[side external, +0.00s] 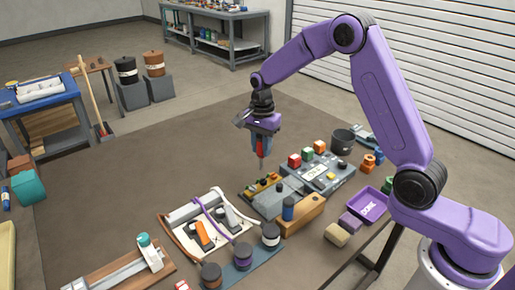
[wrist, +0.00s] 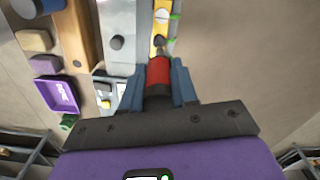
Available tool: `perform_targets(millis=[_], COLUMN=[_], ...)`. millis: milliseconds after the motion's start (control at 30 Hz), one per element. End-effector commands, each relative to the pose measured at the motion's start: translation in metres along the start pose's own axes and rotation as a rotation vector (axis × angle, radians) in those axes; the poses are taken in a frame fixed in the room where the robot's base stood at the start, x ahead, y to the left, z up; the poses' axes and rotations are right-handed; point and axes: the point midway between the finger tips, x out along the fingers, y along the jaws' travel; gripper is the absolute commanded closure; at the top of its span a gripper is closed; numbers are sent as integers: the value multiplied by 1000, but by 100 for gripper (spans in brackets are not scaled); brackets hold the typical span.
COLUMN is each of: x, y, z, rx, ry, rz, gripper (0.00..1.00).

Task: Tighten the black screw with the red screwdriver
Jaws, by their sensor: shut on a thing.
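My gripper (side external: 261,145) is shut on the red screwdriver (side external: 261,152), which hangs upright with its tip down. In the wrist view the screwdriver's red handle (wrist: 158,71) sits between the two blue jaws of my gripper (wrist: 158,88). The screwdriver is over a narrow yellow strip (wrist: 159,29) that carries small fasteners, with a pale round screw head (wrist: 161,15) on it. A small dark spot lies on the strip just ahead of the handle; I cannot tell whether it is the black screw or the tool's shaft. Contact between tip and screw cannot be made out.
A grey panel with red, green and orange buttons (side external: 318,172) stands right of the strip. A wooden block (side external: 302,216) holding a blue-handled tool is in front. A purple tray (side external: 369,205) lies right, a white cable board (side external: 172,236) left. The floor mat behind is clear.

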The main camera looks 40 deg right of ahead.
Motion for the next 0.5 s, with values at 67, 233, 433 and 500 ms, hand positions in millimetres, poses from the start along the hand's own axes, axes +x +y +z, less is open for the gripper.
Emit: perform_targets(millis=[67, 233, 433, 500], x=[-1, -2, 1, 5], y=[1, 3, 3, 4], z=[-4, -8, -9, -9], rx=[105, 254, 306, 307], ry=[0, 0, 0, 0], rz=[0, 0, 1, 2], gripper=[100, 100, 100, 100])
